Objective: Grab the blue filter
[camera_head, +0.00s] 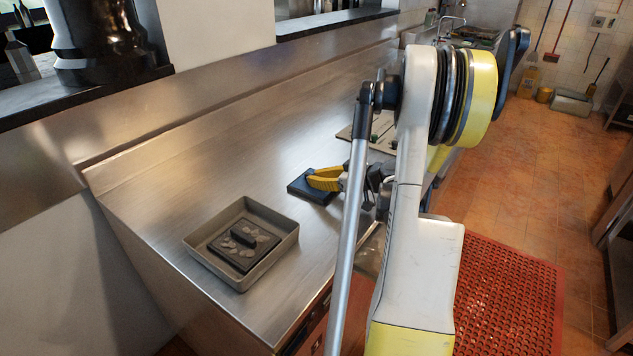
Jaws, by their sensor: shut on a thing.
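A flat dark blue-grey square slab (299,188), which looks like the blue filter, is at the middle of the steel counter. My gripper (312,179), with yellow fingers, is over the slab and shut on it. The fingers and wrist cover its right part. I cannot tell whether the slab rests on the counter or is slightly lifted.
A grey square tray (197,243) stands at the counter's near end, holding a dark square block with a raised bar and pale pebble-like pieces. A flat board (346,133) with small items lies behind my gripper. Bare counter (215,165) lies to the left.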

